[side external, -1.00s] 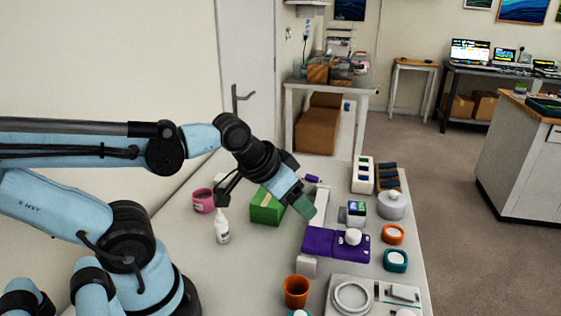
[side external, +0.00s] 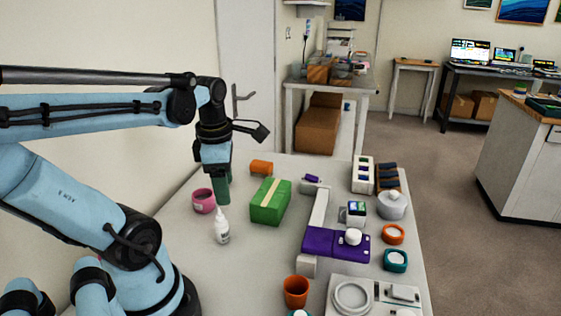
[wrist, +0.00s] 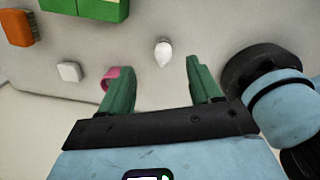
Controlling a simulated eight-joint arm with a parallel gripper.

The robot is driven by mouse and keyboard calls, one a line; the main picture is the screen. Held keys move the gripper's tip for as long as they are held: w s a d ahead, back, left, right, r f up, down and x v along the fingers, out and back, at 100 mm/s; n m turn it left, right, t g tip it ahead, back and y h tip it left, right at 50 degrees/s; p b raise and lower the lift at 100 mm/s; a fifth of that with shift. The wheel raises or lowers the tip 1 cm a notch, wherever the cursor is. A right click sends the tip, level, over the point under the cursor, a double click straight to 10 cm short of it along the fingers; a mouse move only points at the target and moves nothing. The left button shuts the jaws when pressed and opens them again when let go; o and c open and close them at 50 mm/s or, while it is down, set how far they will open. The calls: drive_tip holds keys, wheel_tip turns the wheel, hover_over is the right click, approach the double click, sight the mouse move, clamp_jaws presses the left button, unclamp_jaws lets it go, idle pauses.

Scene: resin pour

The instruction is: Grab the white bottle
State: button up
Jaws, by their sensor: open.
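The white bottle (side external: 221,228) is small with a narrow pointed tip. It stands upright on the table between the pink cup (side external: 203,201) and the green box (side external: 270,202). In the wrist view the bottle (wrist: 163,54) shows from above, just beyond the fingertips and between their lines. My gripper (side external: 222,199) points down, with its green fingers above and behind the bottle in the side view. In the wrist view the gripper (wrist: 157,65) is open and empty, its fingers wide apart.
The pink cup (wrist: 109,76) is partly hidden by the left finger. An orange block (side external: 261,167) lies behind the green box. A purple piece (side external: 335,244), an orange cup (side external: 296,291) and several containers stand to the right. The table front of the bottle is clear.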

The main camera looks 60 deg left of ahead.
sight(220, 215)
drive_tip(key=n, duration=0.1)
drive_tip(key=s+n, duration=0.1)
drive_tip(key=n, duration=0.1)
drive_tip(key=shift+s+a+r, duration=0.15)
drive_tip(key=shift+a, duration=0.2)
drive_tip(key=shift+s+a+n+g, duration=0.1)
drive_tip(key=shift+n+g, duration=0.2)
drive_tip(key=shift+f, duration=0.25)
drive_tip(key=shift+a+f, duration=0.15)
drive_tip(key=shift+f, duration=5.65)
drive_tip(key=c, duration=1.1)
